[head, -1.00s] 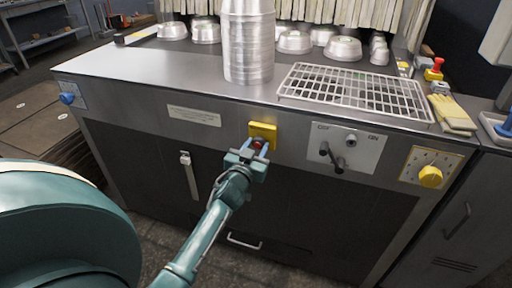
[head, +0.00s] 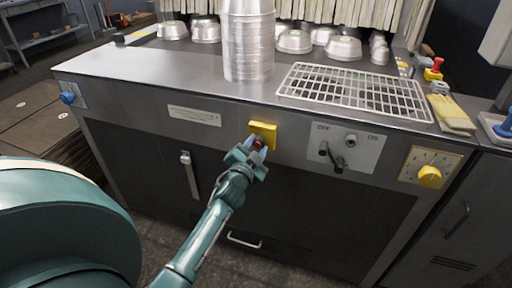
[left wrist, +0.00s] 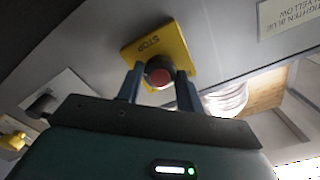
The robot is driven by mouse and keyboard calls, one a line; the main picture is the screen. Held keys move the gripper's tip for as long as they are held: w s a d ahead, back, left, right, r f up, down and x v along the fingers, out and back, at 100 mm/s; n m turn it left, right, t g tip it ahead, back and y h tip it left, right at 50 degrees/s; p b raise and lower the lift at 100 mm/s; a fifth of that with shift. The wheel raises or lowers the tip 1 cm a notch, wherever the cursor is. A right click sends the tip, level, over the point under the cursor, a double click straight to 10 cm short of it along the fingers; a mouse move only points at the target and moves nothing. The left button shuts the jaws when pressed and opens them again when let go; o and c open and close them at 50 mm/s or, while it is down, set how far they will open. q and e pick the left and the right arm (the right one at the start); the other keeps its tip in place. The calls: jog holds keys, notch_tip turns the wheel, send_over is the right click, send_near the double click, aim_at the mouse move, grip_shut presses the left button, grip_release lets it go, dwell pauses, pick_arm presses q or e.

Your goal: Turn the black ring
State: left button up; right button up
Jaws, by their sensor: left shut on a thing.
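A yellow stop plate (head: 262,131) is on the front of the steel counter, and a red stop button (head: 258,143) stands out from it. My left gripper (head: 255,148) is shut on this button, with its fingers on both sides. In the left wrist view the round red button (left wrist: 160,76) sits between the two blue fingers (left wrist: 161,86), in front of the yellow plate (left wrist: 158,46) marked STOP. A dark edge shows around the red face; the fingers partly hide it, and I cannot make out a separate black ring clearly. My right gripper is not in view.
To the right are a panel with a black rotary handle (head: 332,156) and a yellow knob (head: 430,176). A grey latch handle (head: 189,174) hangs on the left. A wire rack (head: 352,92) and stacked pans (head: 248,45) stand on the counter above.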

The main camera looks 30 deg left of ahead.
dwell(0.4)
pick_arm(q)
jog(key=o, duration=1)
jog(key=v, duration=1.3)
jog(key=shift+d, duration=0.1)
